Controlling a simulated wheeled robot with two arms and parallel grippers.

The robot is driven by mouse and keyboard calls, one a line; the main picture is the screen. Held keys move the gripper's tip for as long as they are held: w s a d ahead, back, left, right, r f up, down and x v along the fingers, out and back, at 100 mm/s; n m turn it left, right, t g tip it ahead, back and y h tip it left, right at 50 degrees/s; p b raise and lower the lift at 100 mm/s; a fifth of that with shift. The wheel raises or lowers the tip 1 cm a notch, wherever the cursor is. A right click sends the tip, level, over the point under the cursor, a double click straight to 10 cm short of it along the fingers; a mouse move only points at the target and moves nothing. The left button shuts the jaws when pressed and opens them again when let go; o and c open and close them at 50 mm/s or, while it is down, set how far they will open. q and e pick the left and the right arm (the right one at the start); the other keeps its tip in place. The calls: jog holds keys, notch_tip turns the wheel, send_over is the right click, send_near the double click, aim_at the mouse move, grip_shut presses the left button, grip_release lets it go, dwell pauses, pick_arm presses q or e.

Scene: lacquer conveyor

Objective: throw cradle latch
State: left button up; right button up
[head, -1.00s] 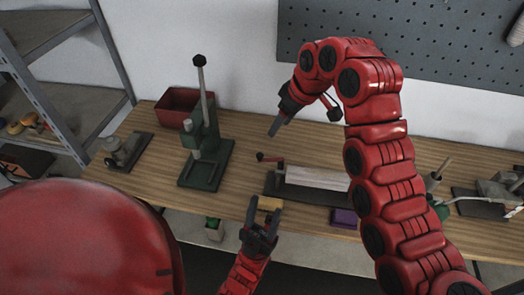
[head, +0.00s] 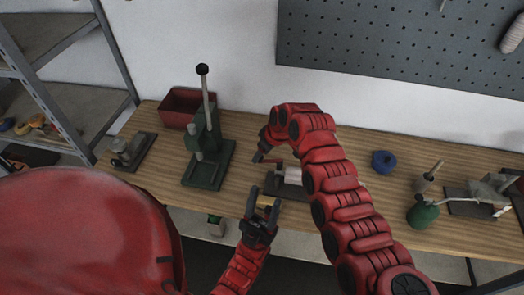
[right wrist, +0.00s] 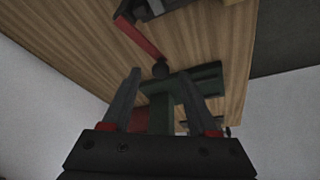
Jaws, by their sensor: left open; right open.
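The cradle is a dark base (head: 284,190) with a pale piece (head: 293,175) on it, largely hidden behind my right arm in the head view. Its latch looks like the red lever with a dark knob at its end; it shows clearly in the right wrist view as the red lever (right wrist: 146,42) and the knob (right wrist: 160,70). My right gripper (right wrist: 157,74) is open, with the knob appearing between its fingertips; I cannot tell whether they touch.
A green press (head: 207,160) stands left of the cradle, with a red bin (head: 187,106) behind it. A blue roll (head: 384,162) and a green round object (head: 422,214) lie to the right. A pegboard (head: 400,45) hangs on the wall behind.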

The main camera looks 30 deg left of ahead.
jog(key=shift+f, duration=0.35)
grip_shut()
dwell(1.3)
